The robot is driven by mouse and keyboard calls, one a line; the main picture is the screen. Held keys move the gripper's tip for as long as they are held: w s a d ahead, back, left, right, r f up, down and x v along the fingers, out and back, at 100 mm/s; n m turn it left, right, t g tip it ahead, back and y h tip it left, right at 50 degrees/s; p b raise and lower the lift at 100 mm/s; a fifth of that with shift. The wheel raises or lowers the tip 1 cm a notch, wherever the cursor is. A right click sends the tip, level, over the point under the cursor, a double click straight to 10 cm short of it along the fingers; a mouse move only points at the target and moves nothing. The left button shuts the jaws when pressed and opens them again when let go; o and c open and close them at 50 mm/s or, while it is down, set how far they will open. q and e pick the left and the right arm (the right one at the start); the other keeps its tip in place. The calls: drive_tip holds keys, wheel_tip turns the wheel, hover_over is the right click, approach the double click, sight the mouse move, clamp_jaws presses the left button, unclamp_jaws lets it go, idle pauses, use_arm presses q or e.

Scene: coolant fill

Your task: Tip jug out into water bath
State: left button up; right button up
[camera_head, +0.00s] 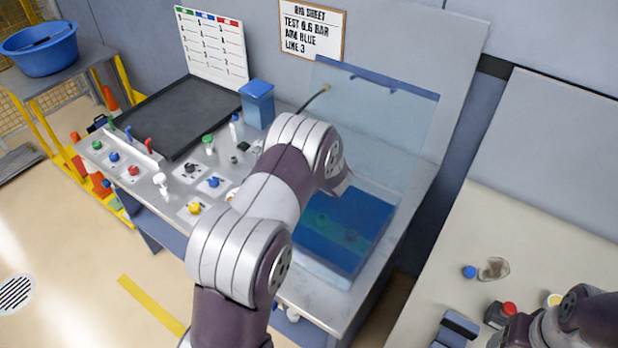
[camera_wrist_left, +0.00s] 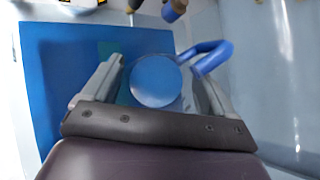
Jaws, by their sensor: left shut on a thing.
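My left gripper (camera_wrist_left: 160,72) is shut on the jug (camera_wrist_left: 156,82), which shows between its two fingers in the left wrist view. The jug looks clear-walled, with a round blue face toward the camera and a blue handle (camera_wrist_left: 214,57) on the right. I cannot tell whether that face is liquid or a solid part. The water bath (camera_head: 345,228) is a clear tank with blue liquid, below and right of my left arm in the head view. Its blue also shows in the left wrist view (camera_wrist_left: 55,75). My left forearm hides the jug and gripper in the head view. My right gripper is not visible.
A clear screen (camera_head: 385,115) stands behind the bath. My right arm is over the right-hand table (camera_head: 450,245), near small parts.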

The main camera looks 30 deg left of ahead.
use_arm(q)
drive_tip(key=shift+s+d+r+t+b, duration=0.2)
drive_tip(key=shift+d+r+t+b, duration=0.1)
drive_tip(key=shift+d+b, duration=0.2)
drive_tip(key=shift+r+b, duration=0.1)
drive_tip(key=shift+b, duration=0.25)
drive_tip(key=shift+w+a+t+y+b, duration=0.1)
drive_tip(key=shift+a+t+y+b, duration=0.3)
drive_tip(key=shift+b, duration=0.4)
drive_tip(key=shift+d+r+t+b, duration=0.3)
drive_tip(key=shift+r+b, duration=0.15)
drive_tip(key=shift+r, duration=0.05)
use_arm(e)
drive_tip(key=f, duration=0.4)
drive_tip(key=shift+s+d+f, duration=0.2)
drive_tip(key=shift+d+f, duration=0.1)
use_arm(q)
drive_tip(key=shift+a, duration=0.15)
use_arm(e)
drive_tip(key=shift+a, duration=0.1)
